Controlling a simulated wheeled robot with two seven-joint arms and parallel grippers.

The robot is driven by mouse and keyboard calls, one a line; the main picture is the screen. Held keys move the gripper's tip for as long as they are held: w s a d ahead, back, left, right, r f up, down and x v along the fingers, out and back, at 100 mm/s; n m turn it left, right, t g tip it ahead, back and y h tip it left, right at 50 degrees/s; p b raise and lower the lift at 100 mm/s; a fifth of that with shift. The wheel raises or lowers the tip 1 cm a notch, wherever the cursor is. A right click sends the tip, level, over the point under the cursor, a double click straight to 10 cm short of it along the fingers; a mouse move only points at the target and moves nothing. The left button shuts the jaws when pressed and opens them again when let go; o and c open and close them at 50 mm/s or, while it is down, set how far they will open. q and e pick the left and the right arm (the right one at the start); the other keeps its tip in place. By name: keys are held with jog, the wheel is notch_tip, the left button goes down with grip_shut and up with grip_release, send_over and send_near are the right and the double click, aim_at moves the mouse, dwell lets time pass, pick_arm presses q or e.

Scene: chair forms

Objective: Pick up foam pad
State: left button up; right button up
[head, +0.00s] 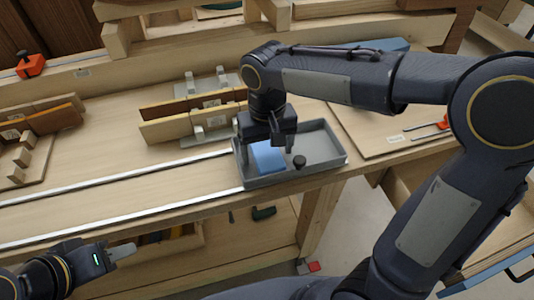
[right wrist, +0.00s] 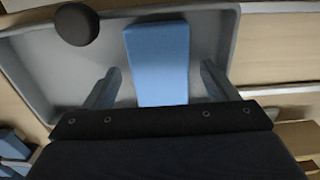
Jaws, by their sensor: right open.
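The foam pad (head: 268,157) is a blue block lying in the left part of a grey tray (head: 325,160) on the workbench. In the right wrist view the foam pad (right wrist: 158,62) lies between the two fingers. My right gripper (head: 268,148) is over the tray, pointing down. In the right wrist view my right gripper (right wrist: 158,88) is open, with a finger on each side of the pad and a gap on both sides. My left gripper (head: 122,250) is at the lower left, away from the tray; its jaw state is unclear.
A round black knob (head: 299,161) stands in the tray beside the pad; it also shows in the right wrist view (right wrist: 76,24). Metal strips (head: 120,178) run along the bench to the left. The tray's right part is empty.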

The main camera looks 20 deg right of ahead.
jog(key=shift+c, duration=0.4)
jog(key=c, duration=1)
